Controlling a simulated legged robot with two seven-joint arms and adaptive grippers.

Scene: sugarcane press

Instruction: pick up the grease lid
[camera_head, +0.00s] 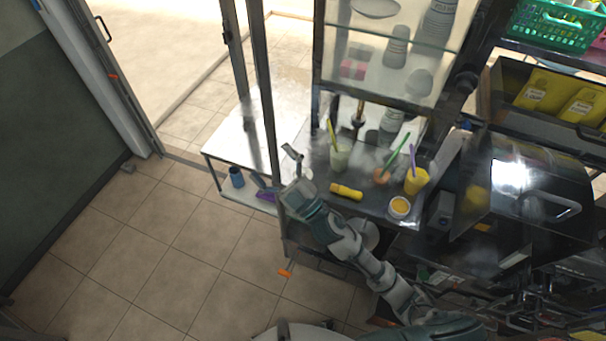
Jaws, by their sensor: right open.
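My right gripper (270,165) is open and empty, with its two fingers spread at the left end of the dark counter (325,168). A small round white jar with a yellow top (400,206) stands near the counter's front right corner. The yellow top may be the grease lid, but I cannot tell for sure. The gripper is well to the left of this jar and apart from it. A yellow cylinder (346,191) lies on the counter between them. My left gripper is not in view.
Cups with straws stand on the counter: a pale one (340,157) and a yellow one (417,181). A glass cabinet (395,45) rises behind. A white table (240,135) stands to the left, with a blue cup (237,177) below. The tiled floor (190,240) at left is mostly clear.

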